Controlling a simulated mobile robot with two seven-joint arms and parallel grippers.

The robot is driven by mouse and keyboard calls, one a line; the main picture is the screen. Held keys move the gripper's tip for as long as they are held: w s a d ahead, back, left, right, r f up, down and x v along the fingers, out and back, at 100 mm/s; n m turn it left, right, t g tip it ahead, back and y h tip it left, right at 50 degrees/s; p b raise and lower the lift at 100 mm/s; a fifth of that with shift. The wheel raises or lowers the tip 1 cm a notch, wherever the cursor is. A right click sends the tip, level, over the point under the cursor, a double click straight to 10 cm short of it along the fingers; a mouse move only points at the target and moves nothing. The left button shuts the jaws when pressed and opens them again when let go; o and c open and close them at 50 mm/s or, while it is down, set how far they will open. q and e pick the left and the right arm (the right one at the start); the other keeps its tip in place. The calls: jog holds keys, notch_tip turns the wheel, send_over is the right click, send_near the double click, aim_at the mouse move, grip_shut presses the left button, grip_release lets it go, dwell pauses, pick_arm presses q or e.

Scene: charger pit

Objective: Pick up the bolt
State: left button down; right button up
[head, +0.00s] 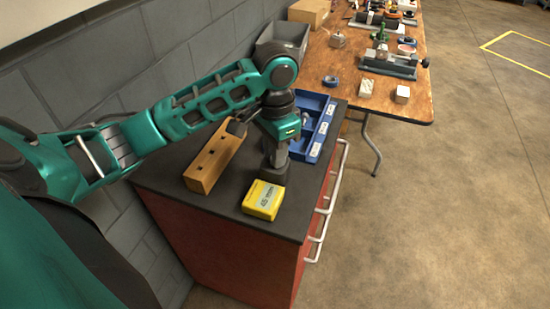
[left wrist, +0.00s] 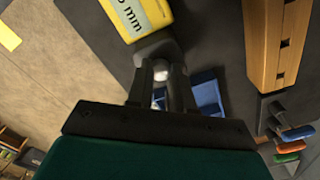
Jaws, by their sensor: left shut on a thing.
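My left gripper (head: 272,172) points down over the black top of the red cabinet, just behind the yellow box. In the left wrist view the fingers (left wrist: 160,76) are closed around a small, pale, rounded metal thing, which looks like the head of the bolt (left wrist: 161,74). The bolt's lower part is hidden. A dark block-like shape (left wrist: 157,46) lies right by the fingertips; I cannot tell whether the bolt touches it. In the head view the bolt is hidden by the gripper. My right gripper is not in view.
The yellow box (head: 263,200) is close in front of the gripper. A wooden block with square holes (head: 207,174) lies to the left, and a blue tray (head: 325,130) lies behind right. A grey wall (head: 90,75) borders the left. A wooden table (head: 350,98) with tools stands beyond.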

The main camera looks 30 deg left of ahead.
pick_arm(q)
notch_tip(320, 180, up, 20)
jog(key=p, duration=0.5)
jog(key=shift+p, duration=0.3)
jog(key=shift+f, duration=0.1)
